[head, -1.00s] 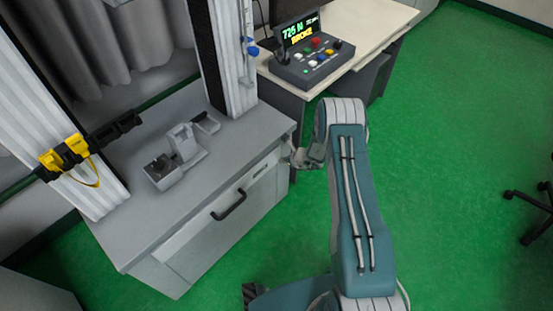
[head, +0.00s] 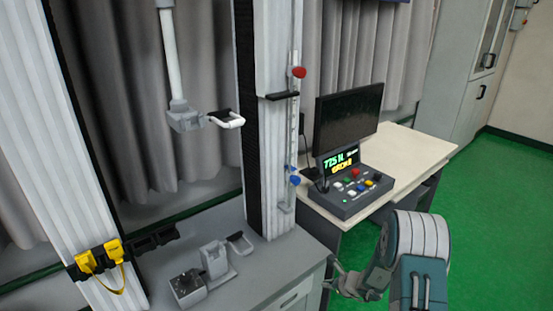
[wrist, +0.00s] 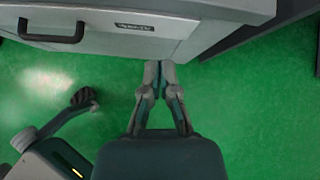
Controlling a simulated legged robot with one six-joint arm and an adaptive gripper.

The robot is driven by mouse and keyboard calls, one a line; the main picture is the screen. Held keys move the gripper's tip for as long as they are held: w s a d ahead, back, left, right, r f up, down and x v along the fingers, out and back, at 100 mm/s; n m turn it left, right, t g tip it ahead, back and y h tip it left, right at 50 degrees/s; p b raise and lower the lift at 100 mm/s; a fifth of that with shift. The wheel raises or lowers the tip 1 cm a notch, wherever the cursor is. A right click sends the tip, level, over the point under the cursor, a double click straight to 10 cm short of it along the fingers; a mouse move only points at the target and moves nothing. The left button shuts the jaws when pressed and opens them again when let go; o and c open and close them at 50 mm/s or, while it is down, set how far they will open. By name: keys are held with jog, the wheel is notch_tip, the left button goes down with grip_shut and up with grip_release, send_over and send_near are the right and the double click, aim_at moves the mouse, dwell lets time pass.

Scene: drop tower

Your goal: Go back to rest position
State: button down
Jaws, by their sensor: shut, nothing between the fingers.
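My gripper (wrist: 158,68) is shut and empty in the wrist view, its fingertips together over the green floor and close to the front of the grey cabinet (wrist: 180,25). In the head view my gripper (head: 342,278) shows small at the lower right, beside the cabinet's right end. My arm is folded at the lower right of that view.
The drop tower (head: 270,120) stands on the grey cabinet. A control box (head: 350,190) with a lit display and a monitor (head: 347,118) sit on the desk (head: 395,155). Yellow clips (head: 100,257) hang on the left column. Green floor (head: 500,200) is clear at right.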

jog(key=s+a+r+n+g, duration=0.1)
jog(key=s+a+r+n, duration=0.3)
jog(key=r, duration=0.5)
jog(key=s+a+r+n+g+y, duration=0.1)
jog(key=s+r+n, duration=0.2)
jog(key=r+n, duration=0.35)
jog(key=s+a+r+n, duration=0.3)
jog(key=r, duration=0.8)
jog(key=s+d+r+n+h, duration=0.1)
jog(key=s+r+n+h, duration=0.1)
jog(key=s, duration=0.6)
jog(key=s+d+r+n+h, duration=0.2)
jog(key=s+r+n, duration=0.3)
jog(key=s+n, duration=0.2)
jog(key=s+d+r+n+h, duration=0.1)
jog(key=s+r+n+h, duration=0.2)
jog(key=s, duration=0.6)
jog(key=shift+d+r+n+t, duration=0.3)
jog(key=shift+r+n, duration=0.35)
jog(key=shift+r, duration=0.05)
jog(key=shift+w+a, duration=0.1)
